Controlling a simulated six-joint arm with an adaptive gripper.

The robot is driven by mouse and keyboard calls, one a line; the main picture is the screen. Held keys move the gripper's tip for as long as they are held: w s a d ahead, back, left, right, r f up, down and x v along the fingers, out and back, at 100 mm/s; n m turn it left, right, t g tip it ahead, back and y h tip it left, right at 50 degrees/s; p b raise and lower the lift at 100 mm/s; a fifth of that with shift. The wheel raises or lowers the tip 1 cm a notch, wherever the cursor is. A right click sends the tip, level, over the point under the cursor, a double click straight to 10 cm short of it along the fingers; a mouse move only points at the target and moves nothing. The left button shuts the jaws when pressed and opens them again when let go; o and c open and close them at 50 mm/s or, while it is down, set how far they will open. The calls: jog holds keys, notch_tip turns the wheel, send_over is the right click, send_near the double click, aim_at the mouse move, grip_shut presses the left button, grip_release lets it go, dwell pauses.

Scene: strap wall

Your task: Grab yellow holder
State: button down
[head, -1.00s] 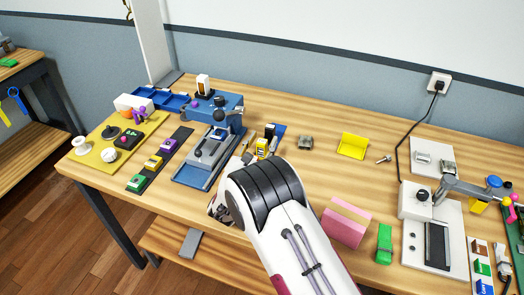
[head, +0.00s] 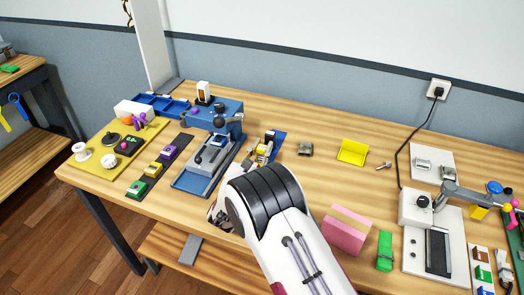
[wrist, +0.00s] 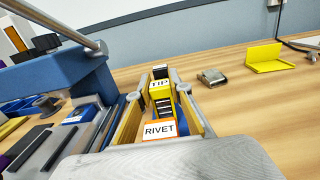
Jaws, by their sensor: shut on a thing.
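A small yellow holder (wrist: 157,91) stands between the fingers of my gripper (wrist: 157,79) in the wrist view. It carries a white label with dark letters at its top and an orange-edged card reading RIVET (wrist: 160,130) on the near side. My gripper is shut on the yellow holder, one finger on each side. In the head view the holder (head: 262,148) shows only as a small yellow patch beyond my arm, mostly hidden by the fingers. It is at the table, right of the blue press (head: 215,118); whether its base touches the wood is hidden.
A blue piece (head: 279,136) lies just behind the holder. A metal block (head: 305,149) and a yellow angled bracket (head: 352,152) stand to the right. A pink block (head: 346,230) and a green block (head: 385,250) are near the front. Bare wood lies between them.

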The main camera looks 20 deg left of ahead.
aim_at(262, 147)
jog(key=shift+r, duration=4.9)
